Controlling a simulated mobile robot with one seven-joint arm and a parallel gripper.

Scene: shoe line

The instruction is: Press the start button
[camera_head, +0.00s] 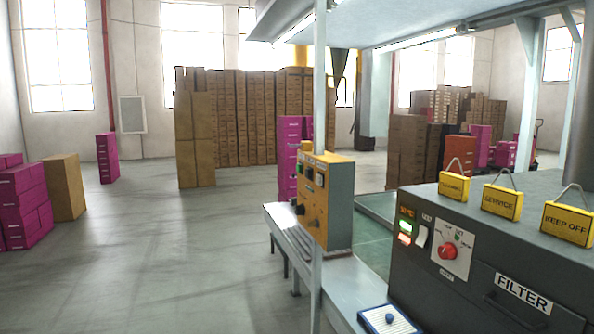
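A yellow control box (339,208) is fixed at a thin post in the middle of the camera_head view. Its left face carries several small buttons and knobs, one of them greenish (301,169); their labels are too small to read. A grey machine (480,215) at the right has a red rotary knob (447,251), a white rocker switch (421,236) and lit orange, green and red indicators. I cannot tell which control is the start button. My gripper is not in view.
A grey bench (345,292) runs below the control box, with a blue-edged plate and blue ball (389,318) on it. Yellow signs (501,201) stand on the machine. Magenta boxes (25,205) and a brown carton (65,187) stand left. The floor (170,260) between is clear.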

